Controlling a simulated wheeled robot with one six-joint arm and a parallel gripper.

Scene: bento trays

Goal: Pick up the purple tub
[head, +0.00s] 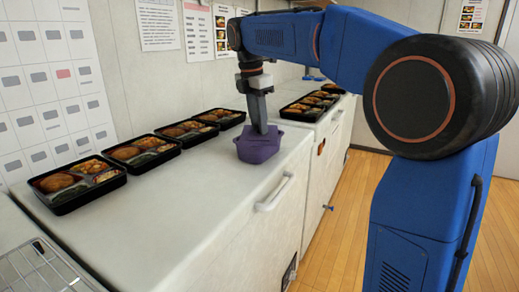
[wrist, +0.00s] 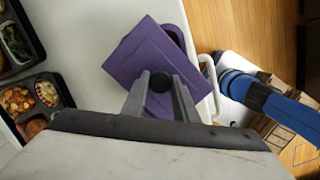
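The purple tub (head: 258,147) stands on the white counter near its front edge. In the wrist view its purple lid-like top (wrist: 135,58) looks turned relative to the rounded body (wrist: 172,15) beneath, with a dark gap between them at the upper right. A dark round knob sits in the middle of this top. My gripper (head: 262,129) points down onto the tub from above. In the wrist view my gripper's two grey fingers (wrist: 161,84) stand on either side of the knob, very close to it. Whether they press on it cannot be told.
Several black bento trays with food (head: 143,151) line the back of the counter, and more (head: 311,105) stand farther along. A white handle (head: 274,194) juts from the counter front beside the tub. A wire rack (head: 45,268) is at lower left. Counter left of the tub is clear.

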